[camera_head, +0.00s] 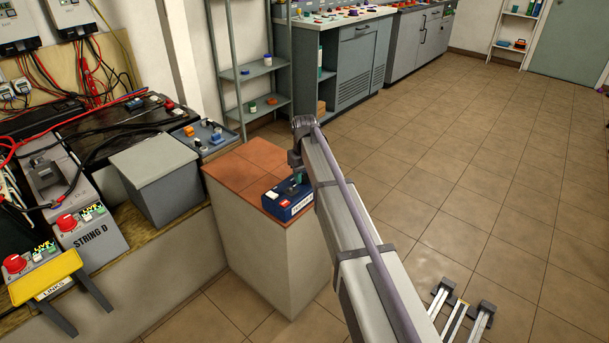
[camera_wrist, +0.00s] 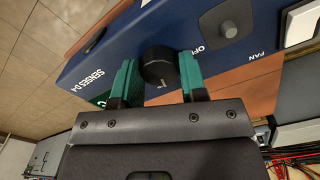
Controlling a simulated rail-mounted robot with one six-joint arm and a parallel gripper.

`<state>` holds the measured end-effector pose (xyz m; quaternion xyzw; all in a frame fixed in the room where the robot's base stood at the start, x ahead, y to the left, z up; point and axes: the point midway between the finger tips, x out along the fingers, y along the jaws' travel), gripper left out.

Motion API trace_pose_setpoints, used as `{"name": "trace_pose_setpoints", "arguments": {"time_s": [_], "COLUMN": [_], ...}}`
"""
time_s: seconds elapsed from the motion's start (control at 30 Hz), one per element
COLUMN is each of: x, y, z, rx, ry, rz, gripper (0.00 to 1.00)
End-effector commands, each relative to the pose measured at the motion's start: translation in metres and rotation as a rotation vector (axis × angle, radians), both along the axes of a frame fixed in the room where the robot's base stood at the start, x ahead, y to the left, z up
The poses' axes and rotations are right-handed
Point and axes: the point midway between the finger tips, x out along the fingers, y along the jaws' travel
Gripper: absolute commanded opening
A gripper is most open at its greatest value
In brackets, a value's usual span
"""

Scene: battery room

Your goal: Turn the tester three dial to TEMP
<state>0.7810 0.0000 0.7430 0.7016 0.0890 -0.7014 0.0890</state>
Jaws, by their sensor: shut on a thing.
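The blue tester (camera_head: 284,203) sits near the front right corner of a red-topped stand in the head view. The same blue box (camera_wrist: 100,72) fills much of the wrist view, with white lettering partly readable as "SENSE D 4", "OP..." and "FAN". A round black dial (camera_wrist: 158,68) stands on its face. My gripper (camera_wrist: 158,76) has its two teal fingers on either side of this dial, shut on it. The dial's pointer and any TEMP mark cannot be made out. In the head view my gripper (camera_head: 296,177) is over the tester, and my arm hides part of it.
A grey knob (camera_wrist: 226,28) stands beside the dial on the same face. The red-topped stand (camera_head: 235,170) is bare towards the back left. A grey box (camera_head: 155,165) and a battery bench with cables lie to the left. Open tiled floor (camera_head: 480,170) lies to the right.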

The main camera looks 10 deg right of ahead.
Motion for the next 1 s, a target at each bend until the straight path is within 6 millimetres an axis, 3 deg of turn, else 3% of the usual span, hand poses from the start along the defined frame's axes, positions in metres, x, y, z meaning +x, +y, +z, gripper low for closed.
{"name": "trace_pose_setpoints", "arguments": {"time_s": [0.3,0.83,0.87,1.0], "x": [-0.0003,-0.0004,-0.0004,-0.0002], "y": [0.0000,-0.0001,-0.0001,0.0000], "z": [-0.0001,-0.0001,-0.0001,-0.0001], "rx": [0.000,0.000,0.000,0.000], "ry": [0.001,0.001,0.001,0.001], "rz": [-0.137,-0.165,-0.165,-0.164], "gripper": [0.16,0.16,0.40,0.54]}}
